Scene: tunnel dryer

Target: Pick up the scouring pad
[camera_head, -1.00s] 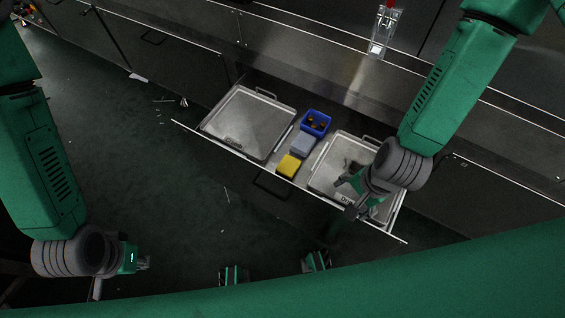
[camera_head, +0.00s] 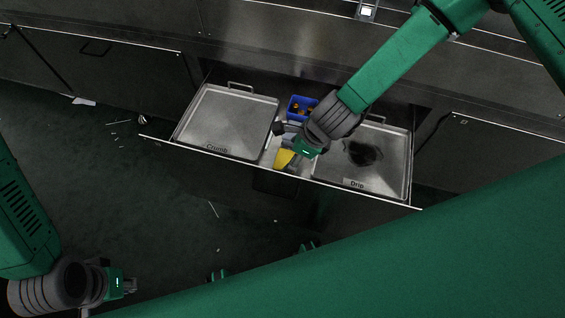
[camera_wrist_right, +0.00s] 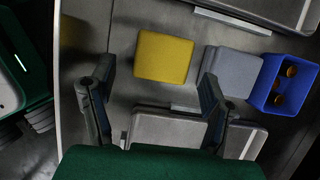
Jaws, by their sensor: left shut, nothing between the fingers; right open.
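Two block-shaped pads lie in the open drawer: a yellow one (camera_wrist_right: 164,57) and a grey one (camera_wrist_right: 233,70) to its right in the right wrist view. I cannot tell for sure which is the scouring pad. My right gripper (camera_wrist_right: 154,82) is open and empty, with the yellow pad between and just beyond its fingertips; contact does not show. In the head view the right gripper (camera_head: 285,147) partly covers the yellow pad (camera_head: 284,159) and hides most or all of the grey one. My left gripper (camera_head: 130,285) is shut and empty at lower left, away from the drawer.
A blue bin (camera_head: 296,108) with small orange-brown items stands behind the pads. A metal tray marked Crumb (camera_head: 228,122) lies to the left. A tray marked Drip (camera_head: 390,165), with a dark patch, lies to the right. The drawer front edge (camera_head: 215,153) is a raised rim.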

